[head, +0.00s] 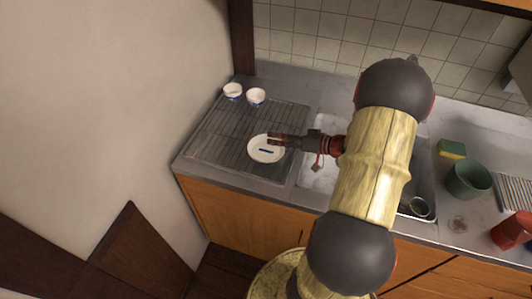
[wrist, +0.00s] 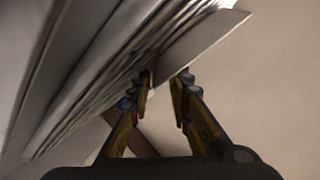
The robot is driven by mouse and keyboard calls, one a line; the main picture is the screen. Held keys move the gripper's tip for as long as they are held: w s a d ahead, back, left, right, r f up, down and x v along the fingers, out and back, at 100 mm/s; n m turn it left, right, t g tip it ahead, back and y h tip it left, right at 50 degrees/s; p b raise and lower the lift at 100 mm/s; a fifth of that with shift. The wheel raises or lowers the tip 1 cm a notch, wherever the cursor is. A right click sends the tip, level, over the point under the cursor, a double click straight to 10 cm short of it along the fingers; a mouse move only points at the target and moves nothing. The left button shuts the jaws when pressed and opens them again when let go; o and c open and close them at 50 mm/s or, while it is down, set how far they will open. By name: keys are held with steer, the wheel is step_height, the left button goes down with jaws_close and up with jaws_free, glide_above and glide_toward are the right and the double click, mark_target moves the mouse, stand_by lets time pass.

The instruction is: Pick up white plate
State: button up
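The white plate (head: 258,156) lies on the wire drying rack beside the sink in the head view. A pale flat surface runs behind the fingertips there. I cannot make out the plate for sure in that view.
Two small white bowls (head: 233,90) (head: 256,96) stand at the rack's (head: 215,133) back left. A wall borders the rack on the left. The sink (head: 318,178) lies to the right, with a green pot (head: 468,180), a sponge (head: 452,148) and a red container (head: 512,230) beyond.

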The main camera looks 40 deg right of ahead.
steer(key=shift+w, duration=0.2)
steer(key=shift+c, duration=1)
steer(key=shift+a, duration=0.1)
jaws_close()
steer(key=shift+f, duration=0.1)
